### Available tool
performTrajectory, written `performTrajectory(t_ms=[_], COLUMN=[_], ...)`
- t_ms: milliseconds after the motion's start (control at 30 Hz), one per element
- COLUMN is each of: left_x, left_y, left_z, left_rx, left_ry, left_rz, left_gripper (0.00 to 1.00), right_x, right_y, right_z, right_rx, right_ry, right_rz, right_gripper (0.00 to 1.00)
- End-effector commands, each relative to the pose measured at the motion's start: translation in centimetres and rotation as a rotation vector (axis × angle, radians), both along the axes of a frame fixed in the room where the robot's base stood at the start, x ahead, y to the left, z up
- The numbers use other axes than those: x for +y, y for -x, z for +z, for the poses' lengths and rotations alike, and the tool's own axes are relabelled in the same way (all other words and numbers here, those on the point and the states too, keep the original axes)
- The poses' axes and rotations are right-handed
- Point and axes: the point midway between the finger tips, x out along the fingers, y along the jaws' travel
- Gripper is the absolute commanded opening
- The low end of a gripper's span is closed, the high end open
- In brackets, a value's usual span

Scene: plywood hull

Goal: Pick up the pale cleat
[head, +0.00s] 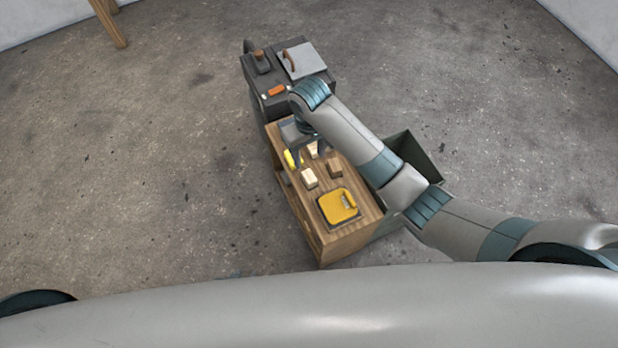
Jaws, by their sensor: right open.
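My right gripper (308,153) is open above the wooden worktop (352,236), pointing down. A small pale piece (312,151) shows between or just behind its fingers; I cannot tell whether they touch it. A second pale block (309,178) lies on the worktop, nearer to me and clear of the fingers. A tan-brown block (334,168) lies to its right. I cannot tell for sure which pale piece is the cleat. My left gripper is not in view.
A yellow curved object (292,160) lies by the worktop's left edge, close to the gripper. A yellow item on a dark-edged plate (338,205) lies at the near end. A dark open bin (412,153) stands at the right. A dark cabinet (270,104) stands behind.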

Motion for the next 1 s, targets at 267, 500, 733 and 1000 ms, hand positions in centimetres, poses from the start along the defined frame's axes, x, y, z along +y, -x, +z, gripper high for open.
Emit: performTrajectory(t_ms=[267,500,733,1000], left_x=[0.2,0.5,0.7,0.6], left_y=[0.1,-0.3,-0.2,-0.1], left_z=[-0.2,-0.1,-0.1,-0.2], left_rx=[0.012,0.019,0.027,0.028], left_ry=[-0.003,-0.008,-0.011,-0.011], left_rz=[0.003,0.007,0.007,0.006], left_gripper=[0.31,0.31,0.31,0.31], right_x=[-0.1,0.0,0.0,0.0], right_y=[0.1,0.0,0.0,0.0], right_z=[-5.3,-8.4,-8.9,-9.1], right_rx=[0.002,0.001,0.0,0.0], right_ry=[0.003,0.001,0.001,0.001], right_rz=[-0.001,0.0,0.001,0.0], right_gripper=[0.48,0.48,0.48,0.48])
